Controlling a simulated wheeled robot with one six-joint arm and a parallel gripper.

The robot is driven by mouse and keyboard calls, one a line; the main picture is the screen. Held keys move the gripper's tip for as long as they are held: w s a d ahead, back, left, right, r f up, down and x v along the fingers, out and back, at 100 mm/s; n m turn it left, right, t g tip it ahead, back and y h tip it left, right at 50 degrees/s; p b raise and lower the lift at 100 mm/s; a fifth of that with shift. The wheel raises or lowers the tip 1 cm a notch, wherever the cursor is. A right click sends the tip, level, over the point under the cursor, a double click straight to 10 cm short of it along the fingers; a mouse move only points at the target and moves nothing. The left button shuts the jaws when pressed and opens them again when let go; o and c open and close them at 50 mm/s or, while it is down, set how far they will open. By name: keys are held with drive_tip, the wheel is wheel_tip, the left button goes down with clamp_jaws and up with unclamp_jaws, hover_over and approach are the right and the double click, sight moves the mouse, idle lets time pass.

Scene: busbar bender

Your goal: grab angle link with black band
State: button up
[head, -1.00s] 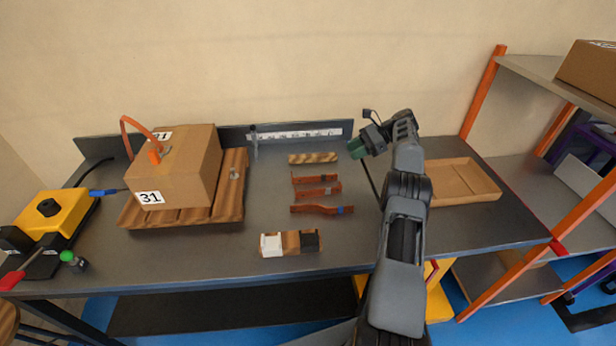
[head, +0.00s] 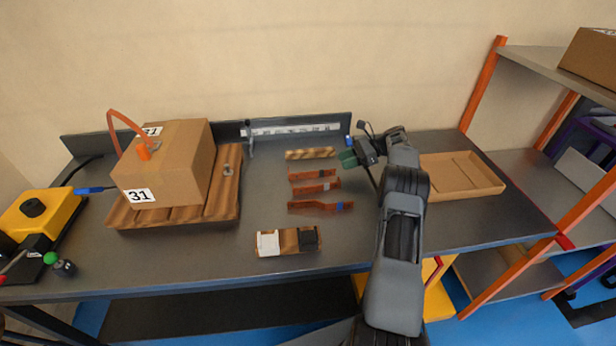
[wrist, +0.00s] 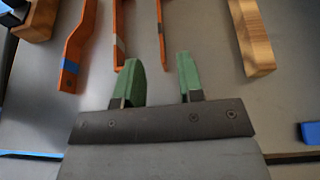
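Three copper-orange links lie in a row on the grey table. The back link (head: 313,174) and the middle link (head: 317,188) lie close together. The front link (head: 320,207) has a blue-grey band near its right end. In the wrist view the front link (wrist: 76,45), the middle link (wrist: 118,40) and the back link (wrist: 161,30) run toward the top edge.
A striped wooden block (head: 310,154) lies behind the links. A holder with white and black pads (head: 289,241) lies in front. A small blue object (head: 349,141) is near my gripper. A shallow tray (head: 462,178) is at right, a box marked 31 (head: 180,165) at left.

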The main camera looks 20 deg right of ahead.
sight(321, 173)
drive_tip(key=shift+x, duration=4.1)
drive_tip(key=shift+s, duration=0.1)
drive_tip(key=shift+c, duration=0.5)
clamp_jaws()
